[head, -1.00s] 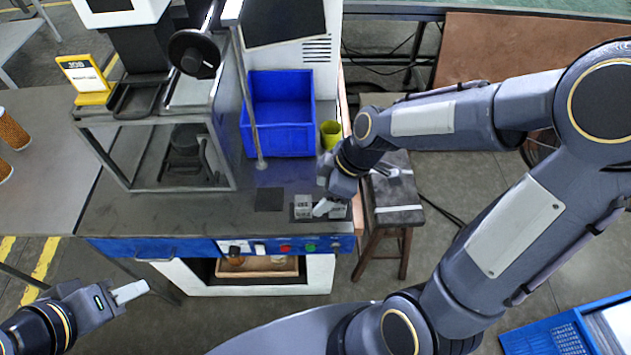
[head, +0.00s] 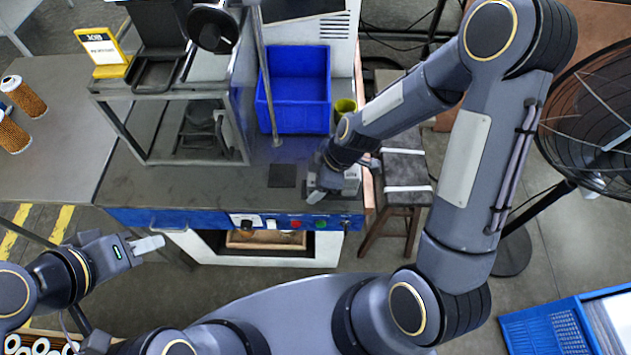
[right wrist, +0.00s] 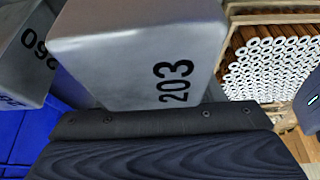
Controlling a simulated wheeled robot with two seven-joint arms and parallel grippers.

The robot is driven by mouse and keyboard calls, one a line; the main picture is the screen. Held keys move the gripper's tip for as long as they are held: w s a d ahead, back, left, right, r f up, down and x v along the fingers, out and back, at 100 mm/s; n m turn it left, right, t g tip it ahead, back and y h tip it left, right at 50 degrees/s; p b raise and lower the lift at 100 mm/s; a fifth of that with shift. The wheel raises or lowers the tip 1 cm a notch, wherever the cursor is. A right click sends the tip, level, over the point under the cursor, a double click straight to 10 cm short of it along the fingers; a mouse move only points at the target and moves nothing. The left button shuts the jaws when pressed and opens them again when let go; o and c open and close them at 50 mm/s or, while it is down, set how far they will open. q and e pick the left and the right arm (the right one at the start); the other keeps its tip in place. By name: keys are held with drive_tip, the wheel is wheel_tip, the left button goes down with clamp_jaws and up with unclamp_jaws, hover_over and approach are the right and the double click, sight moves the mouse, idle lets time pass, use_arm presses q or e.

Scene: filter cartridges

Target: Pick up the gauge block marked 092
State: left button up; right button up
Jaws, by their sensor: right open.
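In the right wrist view a grey metal block marked 203 (right wrist: 145,50) fills the middle, very close. A second grey block (right wrist: 28,55) is cut off at the left; its tilted digits read 092, or 260 if turned over. In the head view my right gripper (head: 319,193) is low over the bench's front right corner, at the blocks, and hides most of them. A pale block (head: 352,184) shows just right of it, its mark unreadable. The right gripper is open; no block is seen held. My left gripper (head: 150,245) is in front of the bench, away from the blocks.
The bench holds a dark square pad (head: 282,176), a blue bin (head: 300,105), a yellow-green cup (head: 345,106) and a metal frame (head: 165,93). A stool (head: 405,170) stands to the right, and a fan (head: 600,120) beyond. Open bench top lies left of the pad.

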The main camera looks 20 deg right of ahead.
drive_tip(key=c, duration=1.2)
drive_tip(key=shift+r, duration=0.1)
